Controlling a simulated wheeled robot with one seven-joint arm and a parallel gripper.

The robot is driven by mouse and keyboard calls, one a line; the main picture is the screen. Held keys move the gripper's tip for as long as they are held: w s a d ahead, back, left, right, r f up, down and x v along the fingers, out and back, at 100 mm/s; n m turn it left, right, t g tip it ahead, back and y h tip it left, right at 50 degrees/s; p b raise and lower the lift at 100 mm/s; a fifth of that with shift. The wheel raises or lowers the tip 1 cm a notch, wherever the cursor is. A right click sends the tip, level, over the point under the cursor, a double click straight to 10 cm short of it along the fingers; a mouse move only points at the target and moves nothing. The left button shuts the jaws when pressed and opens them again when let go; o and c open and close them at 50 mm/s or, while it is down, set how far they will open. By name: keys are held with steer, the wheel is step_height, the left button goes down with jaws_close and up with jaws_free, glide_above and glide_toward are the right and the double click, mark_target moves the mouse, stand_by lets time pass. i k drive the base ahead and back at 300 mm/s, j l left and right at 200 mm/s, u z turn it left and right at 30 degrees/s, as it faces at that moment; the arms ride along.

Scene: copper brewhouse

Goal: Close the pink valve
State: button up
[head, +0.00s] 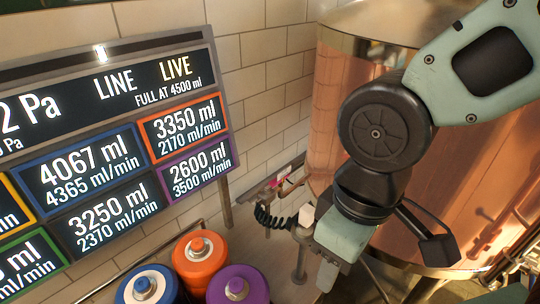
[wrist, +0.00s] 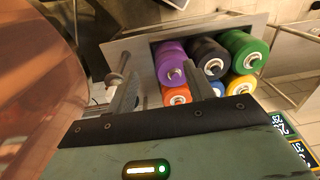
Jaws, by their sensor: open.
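A small pink part (head: 279,182), which looks like the pink valve's handle, shows in the head view on a dark bar by the tiled wall, left of the copper vessel. It is too small to tell which way the handle points. I cannot make it out in the wrist view. My gripper (wrist: 160,92) has its two fingers spread in the wrist view with nothing held between them. In the head view its fingers are hard to make out; my wrist hangs in front of the copper vessel, below and right of the pink part.
A large copper vessel (head: 336,120) stands at the right. A display board (head: 180,115) with volume and flow readings is at the left. Coloured canisters, including a purple one (wrist: 171,60) and a green one (wrist: 243,48), stand in a grey tray (wrist: 140,46). A round-ended metal pipe (wrist: 114,78) is near the left finger.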

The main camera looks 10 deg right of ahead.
mark_target(267, 190)
steer(key=i+u, duration=0.25)
steer(key=i, duration=0.15)
steer(key=i+l+u, duration=0.2)
steer(key=i, duration=0.25)
